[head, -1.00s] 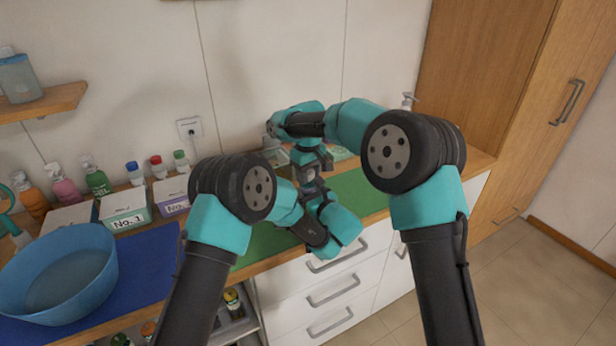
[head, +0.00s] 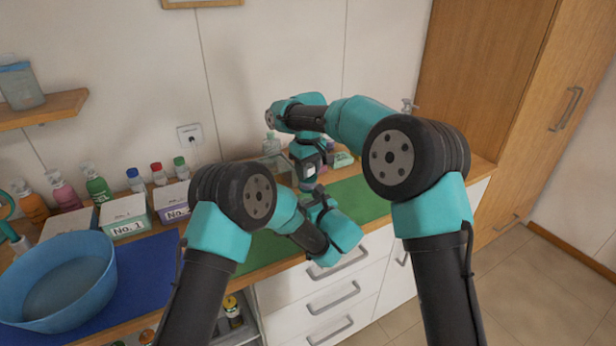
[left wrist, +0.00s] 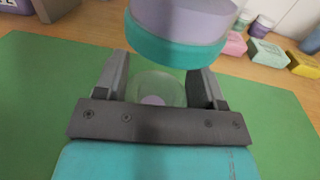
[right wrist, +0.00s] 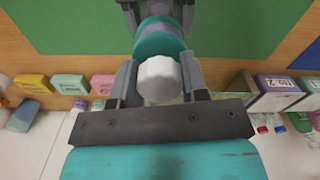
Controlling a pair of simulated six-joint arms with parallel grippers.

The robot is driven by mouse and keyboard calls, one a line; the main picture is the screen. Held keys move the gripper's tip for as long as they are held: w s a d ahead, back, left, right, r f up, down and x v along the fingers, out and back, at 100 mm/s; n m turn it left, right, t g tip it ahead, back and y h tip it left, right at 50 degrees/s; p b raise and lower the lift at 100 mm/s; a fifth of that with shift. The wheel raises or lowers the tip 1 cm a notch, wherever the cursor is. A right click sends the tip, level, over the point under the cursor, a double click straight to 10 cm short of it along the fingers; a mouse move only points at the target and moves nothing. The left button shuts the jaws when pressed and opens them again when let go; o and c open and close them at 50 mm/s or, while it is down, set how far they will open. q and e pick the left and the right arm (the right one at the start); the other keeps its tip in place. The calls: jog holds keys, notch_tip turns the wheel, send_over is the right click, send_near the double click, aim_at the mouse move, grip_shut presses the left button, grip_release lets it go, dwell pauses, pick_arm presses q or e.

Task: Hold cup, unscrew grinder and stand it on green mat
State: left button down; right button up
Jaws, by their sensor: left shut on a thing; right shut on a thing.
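My left gripper (left wrist: 160,85) is shut on a clear cup (left wrist: 158,92), upright over the green mat (left wrist: 40,110), with a lilac spot visible through it. My right gripper (right wrist: 160,78) is shut on the white faceted knob of the grinder (right wrist: 158,85). The grinder has a teal ring and a lilac part; in the left wrist view its lilac and teal round part (left wrist: 180,30) looms above the cup. Whether they still touch I cannot tell.
A blue bowl (head: 55,280) stands on a blue mat (head: 150,265) at left, with labelled boxes (head: 125,218) and several bottles behind. Small coloured soap-like blocks (right wrist: 70,84) lie behind the green mat. The mat's right part (head: 365,195) is clear.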

pick_arm(q)
jog(key=shift+c, duration=0.7)
grip_release()
jog(key=shift+s+d, duration=0.1)
jog(key=shift+s, duration=0.05)
jog(key=v, duration=1.1)
jog(key=shift+s+d, duration=0.2)
jog(key=shift+s, duration=0.15)
